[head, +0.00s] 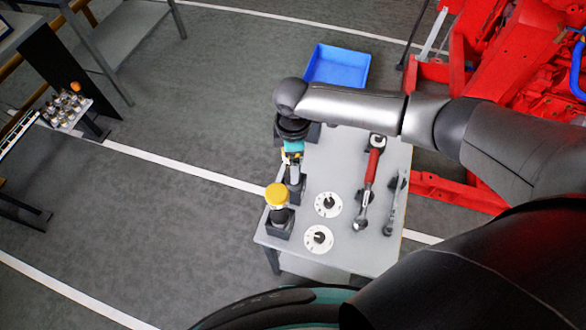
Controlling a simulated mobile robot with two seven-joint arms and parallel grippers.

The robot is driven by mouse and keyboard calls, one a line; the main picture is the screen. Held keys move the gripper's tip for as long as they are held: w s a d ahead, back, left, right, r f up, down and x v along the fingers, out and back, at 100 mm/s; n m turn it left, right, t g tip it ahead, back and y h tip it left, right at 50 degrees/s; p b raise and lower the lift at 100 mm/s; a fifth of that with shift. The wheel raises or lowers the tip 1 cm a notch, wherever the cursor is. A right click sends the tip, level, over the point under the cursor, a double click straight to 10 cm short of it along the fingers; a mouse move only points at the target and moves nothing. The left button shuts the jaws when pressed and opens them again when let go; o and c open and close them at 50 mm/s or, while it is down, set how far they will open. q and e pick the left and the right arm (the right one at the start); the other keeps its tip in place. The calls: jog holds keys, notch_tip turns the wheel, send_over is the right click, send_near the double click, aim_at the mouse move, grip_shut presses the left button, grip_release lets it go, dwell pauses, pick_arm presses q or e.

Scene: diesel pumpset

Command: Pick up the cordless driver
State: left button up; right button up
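A tool with a teal body, which looks like the cordless driver (293,147), is at the left edge of the grey table (345,185). A grey part and a dark holder (296,188) show below it. My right arm reaches in from the right across the table, its wrist directly above the driver. The dark end of my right gripper (291,131) is at the top of the driver, and the arm covers most of it. I cannot see its fingers clearly, nor whether they touch the driver. My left gripper is not in view.
A yellow-capped item (277,194) stands in a dark holder at the table's near left corner. Two white discs (327,204), a red-handled ratchet (370,180) and a wrench (394,205) are on the table. A blue bin (338,66) is behind. Red machinery (520,50) stands at the right.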

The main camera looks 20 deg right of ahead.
grip_shut()
dwell(0.8)
jog(key=shift+w+r, duration=0.1)
